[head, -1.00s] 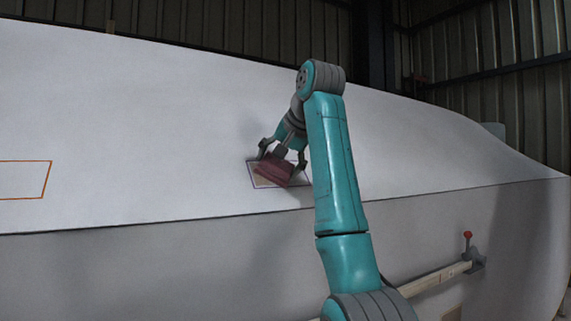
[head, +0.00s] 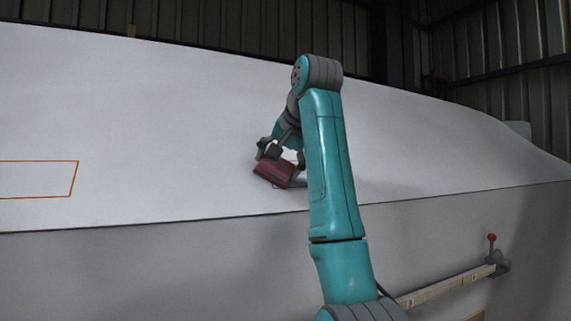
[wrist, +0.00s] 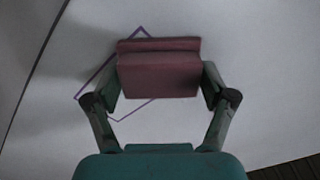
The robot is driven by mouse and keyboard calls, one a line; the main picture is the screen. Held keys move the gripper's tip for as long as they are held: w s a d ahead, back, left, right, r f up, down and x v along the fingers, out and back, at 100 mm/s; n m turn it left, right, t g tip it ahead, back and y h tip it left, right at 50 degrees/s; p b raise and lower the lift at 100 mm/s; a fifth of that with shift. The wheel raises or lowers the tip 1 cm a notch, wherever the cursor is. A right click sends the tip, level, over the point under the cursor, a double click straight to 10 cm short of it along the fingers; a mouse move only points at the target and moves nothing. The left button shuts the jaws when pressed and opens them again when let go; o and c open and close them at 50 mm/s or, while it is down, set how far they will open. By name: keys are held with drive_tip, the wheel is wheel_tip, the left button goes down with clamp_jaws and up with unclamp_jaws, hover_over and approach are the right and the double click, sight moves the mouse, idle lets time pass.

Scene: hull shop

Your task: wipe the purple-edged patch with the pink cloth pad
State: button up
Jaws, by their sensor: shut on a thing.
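The pink cloth pad (head: 273,173) is a dull pink block held between the two fingers of my gripper (head: 280,163). It also shows in the wrist view (wrist: 158,75), gripped at both ends. The pad lies over the purple-edged patch (wrist: 98,77) on the pale hull side. The bare part that shows looks plain grey. In the head view the pad and arm hide nearly all of the patch. I cannot tell whether the pad touches the hull.
The pale hull (head: 160,110) slopes across the view, with a crease below the patch. An orange-edged patch (head: 76,180) is at the far left. A wooden rail (head: 450,290) with a red-knobbed fitting (head: 492,238) is at lower right. The hull between the patches is clear.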

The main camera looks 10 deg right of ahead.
drive_tip(key=shift+s+a, duration=0.1)
drive_tip(key=shift+a, duration=0.3)
drive_tip(key=shift+d, duration=0.15)
drive_tip(key=shift+w+d, duration=0.55)
drive_tip(key=shift+d, duration=1.8)
drive_tip(key=shift+w+d, duration=0.55)
drive_tip(key=shift+d, duration=1.85)
drive_tip(key=shift+w+d, duration=0.55)
drive_tip(key=shift+d, duration=1.8)
drive_tip(key=shift+s+a, duration=0.55)
drive_tip(key=shift+a, duration=1.9)
drive_tip(key=shift+s+a, duration=0.55)
drive_tip(key=shift+a, duration=1.85)
drive_tip(key=shift+s+a, duration=0.55)
drive_tip(key=shift+a, duration=1.9)
